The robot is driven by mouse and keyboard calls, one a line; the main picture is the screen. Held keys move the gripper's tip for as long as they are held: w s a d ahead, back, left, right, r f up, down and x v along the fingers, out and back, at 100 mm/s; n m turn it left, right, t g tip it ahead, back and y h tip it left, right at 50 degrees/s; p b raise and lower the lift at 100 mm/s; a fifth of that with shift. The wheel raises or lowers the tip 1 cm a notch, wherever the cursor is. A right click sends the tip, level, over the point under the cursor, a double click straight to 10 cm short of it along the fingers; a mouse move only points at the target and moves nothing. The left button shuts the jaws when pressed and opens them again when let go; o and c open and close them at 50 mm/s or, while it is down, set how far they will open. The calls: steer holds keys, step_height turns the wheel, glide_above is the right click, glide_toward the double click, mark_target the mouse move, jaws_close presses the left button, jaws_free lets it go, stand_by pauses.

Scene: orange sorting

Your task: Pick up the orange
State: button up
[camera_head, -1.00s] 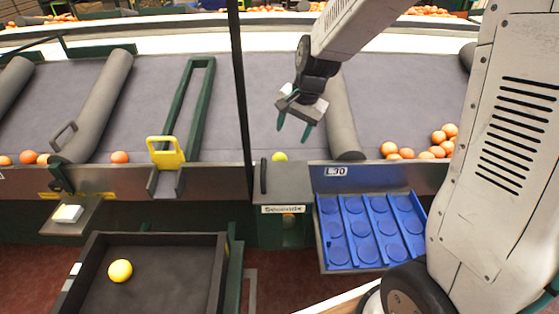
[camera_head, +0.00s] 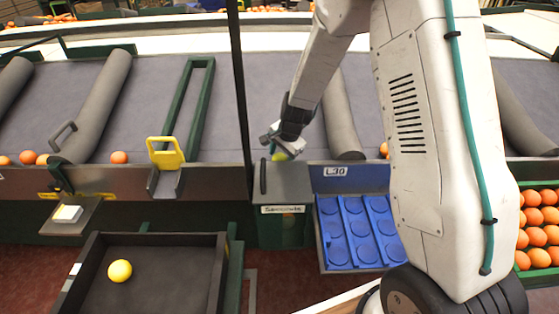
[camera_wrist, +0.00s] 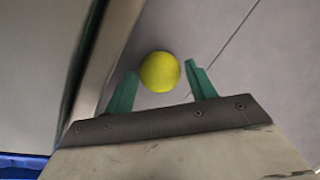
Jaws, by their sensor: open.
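A yellow-green round fruit (camera_head: 280,156) rests on the grey belt by its front edge, just behind the Seconds box, partly hidden by my gripper. In the wrist view the fruit (camera_wrist: 160,72) shows between the two green fingertips. My gripper (camera_head: 277,149) is low over the fruit and open, with a finger on either side of it. I cannot tell whether either finger touches it.
A dark box labelled Seconds (camera_head: 284,210) stands directly in front. A blue tray with round hollows (camera_head: 345,262) is right of it. A black tray (camera_head: 170,240) holds a yellow fruit (camera_head: 120,271). Oranges (camera_head: 119,157) lie on the left belt. A green crate (camera_head: 540,279) of oranges is far right.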

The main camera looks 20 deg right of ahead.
steer(key=shift+f, duration=0.35)
steer(key=c, duration=0.8)
steer(key=shift+w+r, duration=0.1)
steer(key=shift+r, duration=0.05)
